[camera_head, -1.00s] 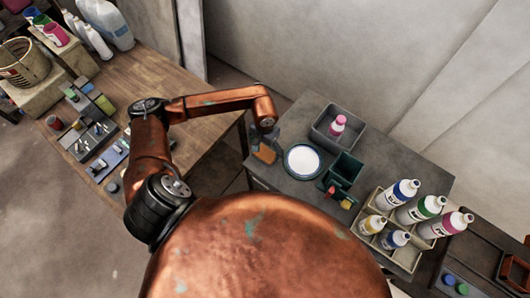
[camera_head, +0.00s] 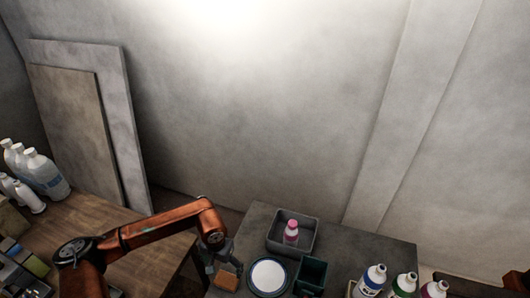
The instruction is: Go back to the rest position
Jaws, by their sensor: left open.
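My left arm comes in from the lower left, and my left gripper (camera_head: 222,260) points down at the left edge of the grey table (camera_head: 338,252). It is open, small and dark in the picture. An orange-brown block (camera_head: 227,280) shows right below its fingers; I cannot tell if they touch it. A white round dish with a dark rim (camera_head: 269,276) lies just right of the gripper.
A grey tray (camera_head: 274,243) holds a pink-capped bottle (camera_head: 291,233). A dark green bin (camera_head: 312,273) stands beside the dish. Several capped bottles (camera_head: 371,281) are at the lower right. A wooden table (camera_head: 90,225) with white jugs (camera_head: 45,172) is at left. Boards lean on the back wall.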

